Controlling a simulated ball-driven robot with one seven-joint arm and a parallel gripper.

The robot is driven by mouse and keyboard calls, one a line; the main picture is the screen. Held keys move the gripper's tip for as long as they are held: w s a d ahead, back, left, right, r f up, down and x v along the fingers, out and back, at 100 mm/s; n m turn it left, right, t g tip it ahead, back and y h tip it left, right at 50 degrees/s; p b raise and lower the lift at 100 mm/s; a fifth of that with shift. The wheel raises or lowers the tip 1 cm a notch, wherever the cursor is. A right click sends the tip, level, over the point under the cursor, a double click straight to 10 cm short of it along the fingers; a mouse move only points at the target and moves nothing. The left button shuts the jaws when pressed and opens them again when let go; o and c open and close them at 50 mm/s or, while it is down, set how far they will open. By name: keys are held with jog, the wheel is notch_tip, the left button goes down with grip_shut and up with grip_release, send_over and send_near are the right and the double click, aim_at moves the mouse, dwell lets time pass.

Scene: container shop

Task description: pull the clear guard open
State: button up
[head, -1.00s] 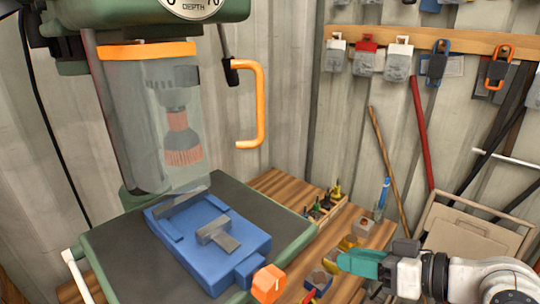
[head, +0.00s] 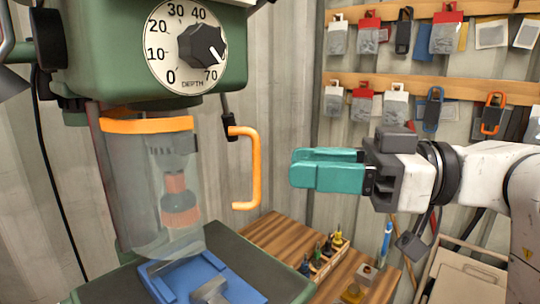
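The clear guard (head: 135,200) is a see-through curved shield with an orange top band. It stands around the chuck and orange-brown brush tool (head: 179,205) of the green drill press (head: 110,60). An orange handle (head: 254,168) stands out to the right of the guard. My gripper (head: 293,169), with teal fingers, is to the right of the handle at about its height in the picture, apart from it and pointing left. The fingers look close together, but the gap between them is not clear.
A blue vise (head: 180,283) sits on the press table below the guard. A wooden bench (head: 280,238) with a rack of small bits (head: 325,256) lies to the right. Packets and clips hang on wall rails (head: 455,88). The space between handle and gripper looks clear.

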jog(key=shift+w+a+p, duration=0.15)
jog(key=shift+a+p, duration=0.1)
jog(key=shift+a, duration=1.1)
jog(key=shift+w+a+p, duration=0.1)
jog(key=shift+a+p, duration=0.1)
jog(key=shift+a, duration=1.1)
jog(key=shift+c, duration=0.3)
grip_shut()
